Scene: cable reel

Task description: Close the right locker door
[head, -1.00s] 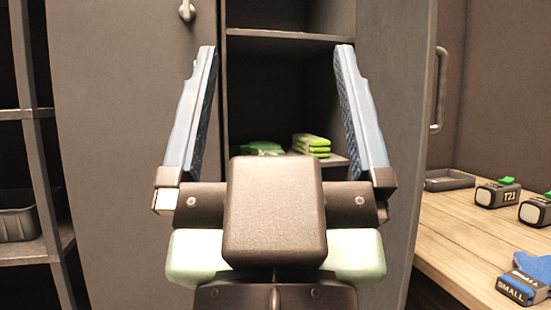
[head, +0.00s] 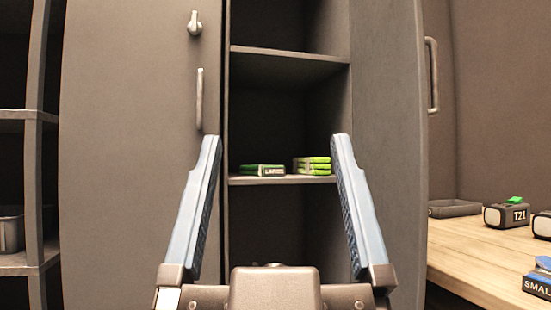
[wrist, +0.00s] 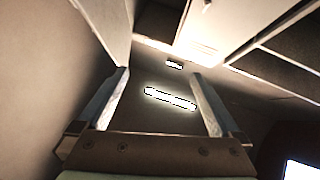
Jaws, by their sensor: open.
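The right locker door (head: 388,150) stands open in the head view, a dark grey panel to the right of the locker's opening. Its bar handle (head: 432,76) sticks out at its right edge. The left locker door (head: 130,150) is a flat grey panel across the left part of the locker, with a bar handle (head: 199,100) and a small latch (head: 195,22). My gripper (head: 276,140) is open and empty in front of the opening, left of the right door and apart from its handle. The wrist view shows its fingers (wrist: 158,80) spread, with nothing between them.
Locker shelves hold a dark green box (head: 262,170) and light green items (head: 312,165). A wooden bench (head: 475,262) at right carries a tray (head: 455,208), dark devices (head: 506,215) and a blue box (head: 538,285). An open rack (head: 38,190) stands left. Ceiling lights (wrist: 170,98) show in the wrist view.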

